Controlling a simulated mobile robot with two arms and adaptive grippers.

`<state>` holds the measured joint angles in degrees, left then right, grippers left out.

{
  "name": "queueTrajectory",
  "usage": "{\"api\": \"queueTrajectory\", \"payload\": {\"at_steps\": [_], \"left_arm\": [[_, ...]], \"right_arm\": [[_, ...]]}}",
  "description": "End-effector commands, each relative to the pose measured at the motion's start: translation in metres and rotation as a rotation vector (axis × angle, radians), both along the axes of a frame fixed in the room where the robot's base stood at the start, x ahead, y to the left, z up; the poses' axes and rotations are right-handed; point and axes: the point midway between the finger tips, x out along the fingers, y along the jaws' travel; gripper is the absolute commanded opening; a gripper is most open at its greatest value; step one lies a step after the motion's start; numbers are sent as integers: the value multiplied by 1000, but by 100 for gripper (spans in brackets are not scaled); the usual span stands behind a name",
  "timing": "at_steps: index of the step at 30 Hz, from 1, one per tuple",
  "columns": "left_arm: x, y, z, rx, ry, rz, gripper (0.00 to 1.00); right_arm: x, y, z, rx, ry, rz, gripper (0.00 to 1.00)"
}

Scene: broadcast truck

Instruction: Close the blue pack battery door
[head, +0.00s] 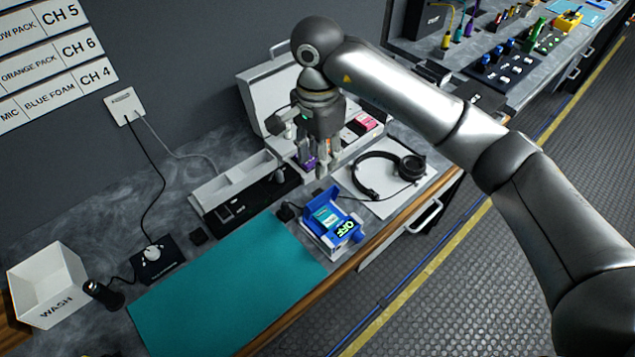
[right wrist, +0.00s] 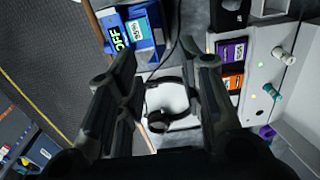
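The blue pack (head: 345,230) lies on a light stand at the counter's front, right of the teal mat. Its display reads OFF in green. A blue flap, seemingly the battery door (head: 322,197), stands raised at its far left side, and a white and teal label shows beside it. In the right wrist view the blue pack (right wrist: 143,30) is at the top, beyond the left finger. My right gripper (head: 316,170) points down above and behind the pack, over the charger area. Its fingers are apart and empty in the wrist view (right wrist: 163,65). My left gripper is out of view.
Headphones (head: 388,175) lie on a white pad right of the pack. Purple and orange packs (right wrist: 231,66) stand near an open white case (head: 262,95). A white tray (head: 235,178) is to the left. The teal mat (head: 225,285) is clear.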

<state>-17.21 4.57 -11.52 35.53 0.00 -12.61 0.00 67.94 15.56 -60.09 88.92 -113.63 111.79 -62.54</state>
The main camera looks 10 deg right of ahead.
Motion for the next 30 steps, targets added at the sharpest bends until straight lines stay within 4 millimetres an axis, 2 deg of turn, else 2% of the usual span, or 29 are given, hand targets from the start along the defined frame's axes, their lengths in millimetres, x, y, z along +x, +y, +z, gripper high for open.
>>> {"api": "queueTrajectory", "payload": {"at_steps": [9,15,19,27,30], "left_arm": [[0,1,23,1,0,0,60],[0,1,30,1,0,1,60],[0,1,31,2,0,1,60],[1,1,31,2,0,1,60],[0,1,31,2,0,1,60]], "right_arm": [[-2,1,-57,3,7,0,35],[-1,1,-84,5,5,0,35],[-1,1,-92,4,3,1,35],[-1,1,-94,5,2,2,35],[-1,1,-94,5,2,1,22]]}}
